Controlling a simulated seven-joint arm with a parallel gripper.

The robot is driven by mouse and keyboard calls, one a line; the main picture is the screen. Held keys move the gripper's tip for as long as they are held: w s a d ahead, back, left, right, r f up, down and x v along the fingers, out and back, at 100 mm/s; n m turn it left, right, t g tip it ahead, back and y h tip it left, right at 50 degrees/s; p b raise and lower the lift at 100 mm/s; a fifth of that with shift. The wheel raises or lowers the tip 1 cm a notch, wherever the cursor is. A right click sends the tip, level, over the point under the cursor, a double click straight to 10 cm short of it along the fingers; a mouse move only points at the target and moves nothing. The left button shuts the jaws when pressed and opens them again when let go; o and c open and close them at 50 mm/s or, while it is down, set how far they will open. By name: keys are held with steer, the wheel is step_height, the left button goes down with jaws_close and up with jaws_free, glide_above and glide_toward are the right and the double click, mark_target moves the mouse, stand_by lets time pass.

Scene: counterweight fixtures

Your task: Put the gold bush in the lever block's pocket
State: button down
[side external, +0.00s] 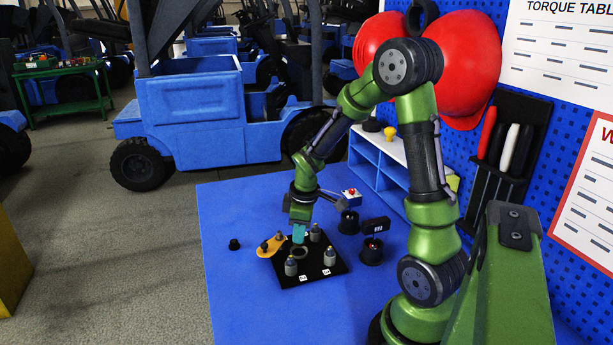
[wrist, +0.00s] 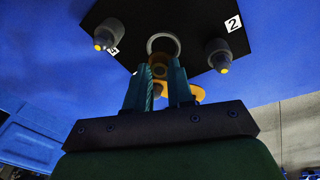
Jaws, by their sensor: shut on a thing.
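My gripper (side external: 299,238) is low over the black fixture plate (side external: 318,272), its teal fingers pointing down. In the wrist view, the fingers (wrist: 156,84) are closed on a small, dark gold round piece, the gold bush (wrist: 165,72), partly hidden by them. A grey ring with a round opening (wrist: 163,45) lies just beyond the bush; it also shows in the side view (side external: 300,252). I cannot tell whether they touch. An orange lever-shaped part (side external: 270,246) sits at the plate's left edge, partly behind the fingers in the wrist view. Which part is the lever block is unclear.
Several grey posts with gold tips stand on the plate, one at the front (side external: 291,267) and one at the right (side external: 330,259). A dark fixture (side external: 371,251) stands right. The front mat is clear.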

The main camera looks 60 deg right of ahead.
steer(key=shift+f, duration=1.45)
steer(key=shift+f, duration=0.15)
steer(key=c, duration=1)
jaws_free()
step_height(320, 180, up, 12)
steer(key=s+a, duration=0.1)
steer(key=s, duration=0.1)
steer(key=s+a+r+m+t+y, duration=0.1)
steer(key=s+a+r+m, duration=0.1)
steer(key=a, duration=0.4)
steer(key=s+a+r+m+t+y, duration=0.1)
steer(key=s+a+r+m+t, duration=0.1)
steer(key=a, duration=0.4)
steer(key=s+a+r+m+t+y, duration=0.1)
steer(key=s+a+r+m+t, duration=0.1)
steer(key=a+r, duration=0.3)
steer(key=shift+a+r+m, duration=0.4)
steer(key=shift+a+m, duration=0.25)
steer(key=shift+m, duration=0.25)
steer(key=shift+w, duration=0.1)
